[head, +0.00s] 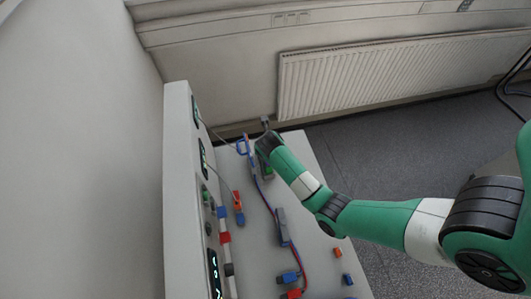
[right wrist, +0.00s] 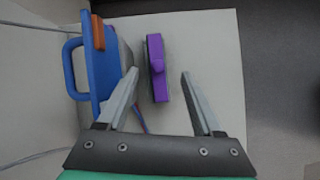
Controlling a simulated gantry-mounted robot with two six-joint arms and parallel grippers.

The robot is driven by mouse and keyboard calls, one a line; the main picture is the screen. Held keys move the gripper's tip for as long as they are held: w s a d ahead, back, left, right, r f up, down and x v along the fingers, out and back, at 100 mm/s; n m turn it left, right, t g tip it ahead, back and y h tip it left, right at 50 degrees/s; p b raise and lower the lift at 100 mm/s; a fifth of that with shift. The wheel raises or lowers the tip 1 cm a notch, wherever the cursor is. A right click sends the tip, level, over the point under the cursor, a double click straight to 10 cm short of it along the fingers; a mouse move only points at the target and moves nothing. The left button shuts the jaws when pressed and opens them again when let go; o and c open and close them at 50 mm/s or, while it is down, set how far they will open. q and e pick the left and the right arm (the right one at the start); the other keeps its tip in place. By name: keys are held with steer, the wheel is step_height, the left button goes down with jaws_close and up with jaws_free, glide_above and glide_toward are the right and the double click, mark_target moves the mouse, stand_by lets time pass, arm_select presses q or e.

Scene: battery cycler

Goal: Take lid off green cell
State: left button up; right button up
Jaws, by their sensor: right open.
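My right gripper (right wrist: 160,73) is open, with one finger on each side of a narrow purple piece (right wrist: 154,52) that has a raised knob. Gaps show between the piece and both fingers, so neither appears to touch it. I cannot tell whether the purple piece is the lid. In the head view my right arm reaches from the right to the bench's far end, and its wrist hides the fingers. A dark block with some green (head: 267,172) shows just below the wrist; I cannot tell whether it is the green cell. My left gripper is not in view.
A blue holder with a loop handle (right wrist: 78,95) and an orange part (right wrist: 98,32) stands close to the left finger. A grey panel (head: 178,160) with displays lines the bench's left side. Cables, a grey block (head: 282,226) and small connectors (head: 289,277) lie nearer.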

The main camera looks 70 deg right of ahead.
steer(key=b+x, duration=0.1)
steer(key=x, duration=0.3)
steer(key=shift+w+f+b, duration=0.2)
steer(key=shift+w+b, duration=0.05)
steer(key=shift+b, duration=0.05)
steer(key=shift+w+d+f, duration=0.15)
steer(key=shift+d+f, duration=0.05)
steer(key=shift+f, duration=0.15)
jaws_close()
